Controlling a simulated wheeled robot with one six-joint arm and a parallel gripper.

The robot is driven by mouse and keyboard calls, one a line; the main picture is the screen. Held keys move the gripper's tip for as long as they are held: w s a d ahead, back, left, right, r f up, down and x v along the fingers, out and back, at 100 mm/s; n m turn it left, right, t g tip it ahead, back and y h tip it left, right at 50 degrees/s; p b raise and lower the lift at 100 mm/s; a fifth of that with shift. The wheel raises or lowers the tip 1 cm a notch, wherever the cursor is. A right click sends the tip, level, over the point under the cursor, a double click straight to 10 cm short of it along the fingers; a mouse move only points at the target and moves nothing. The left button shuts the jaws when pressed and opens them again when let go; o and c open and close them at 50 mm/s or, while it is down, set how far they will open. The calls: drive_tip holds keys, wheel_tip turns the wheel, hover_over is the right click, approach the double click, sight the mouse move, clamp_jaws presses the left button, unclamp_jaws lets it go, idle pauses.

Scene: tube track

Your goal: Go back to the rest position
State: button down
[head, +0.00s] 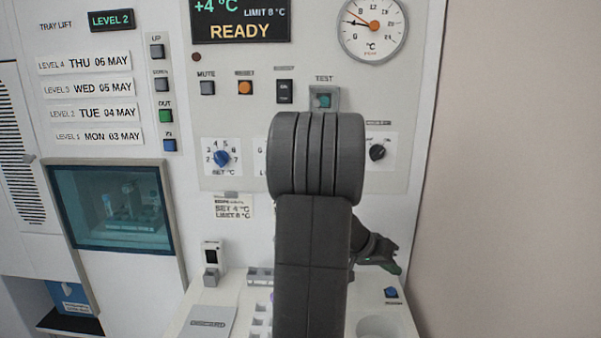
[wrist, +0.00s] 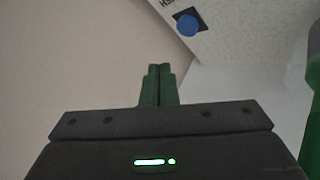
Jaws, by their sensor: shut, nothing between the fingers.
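My gripper (head: 391,267) shows in the head view to the right of my dark arm, above the right end of the white counter. In the wrist view its two green fingers (wrist: 158,85) are together, with nothing between them. My arm covers the middle of the head view and hides part of the panel and counter behind it. In the wrist view, a blue round button (wrist: 188,26) on a dark square sits on a white surface beyond the fingers, apart from them.
A white control panel (head: 215,130) stands behind, with a READY display (head: 240,22), a dial gauge (head: 373,24) and knobs. A glass window (head: 115,208) is at left. The counter holds a blue button (head: 391,293) and a round recess (head: 380,327). A bare wall (head: 520,170) is at right.

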drive_tip(key=p, duration=0.2)
drive_tip(key=shift+r+p, duration=0.3)
wheel_tip(320, 180, up, 5)
drive_tip(key=shift+f+p, duration=0.1)
drive_tip(key=shift+p, duration=0.3)
wheel_tip(320, 180, down, 6)
drive_tip(key=shift+r+b, duration=0.1)
drive_tip(key=shift+b, duration=1.15)
drive_tip(key=shift+w+b, duration=0.1)
drive_tip(key=shift+b, duration=1.25)
drive_tip(key=shift+b, duration=0.8)
